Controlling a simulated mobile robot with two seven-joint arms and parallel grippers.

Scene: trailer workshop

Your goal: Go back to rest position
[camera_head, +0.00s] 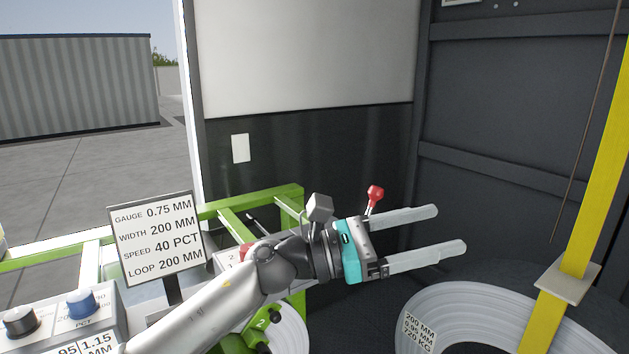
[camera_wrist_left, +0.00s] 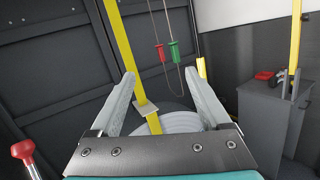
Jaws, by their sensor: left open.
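My left gripper (camera_head: 450,231) is open and empty, with its two pale fingers spread and pointing right in the head view. Its arm comes in from the lower left, in front of the green frame. In the left wrist view the open fingers (camera_wrist_left: 165,95) show from behind, with a yellow strap and a pale coil beyond them and nothing between them in contact. My right gripper is not in either view.
A red-knobbed lever (camera_head: 375,194) shows just behind the gripper. A sign (camera_head: 156,238) and control box (camera_head: 60,318) stand at left, by a green frame (camera_head: 290,194). A large coil (camera_head: 470,305) and yellow strap (camera_head: 590,190) are at right. Green and red pendants (camera_wrist_left: 174,51) hang beyond; a grey cabinet (camera_wrist_left: 270,115) stands right.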

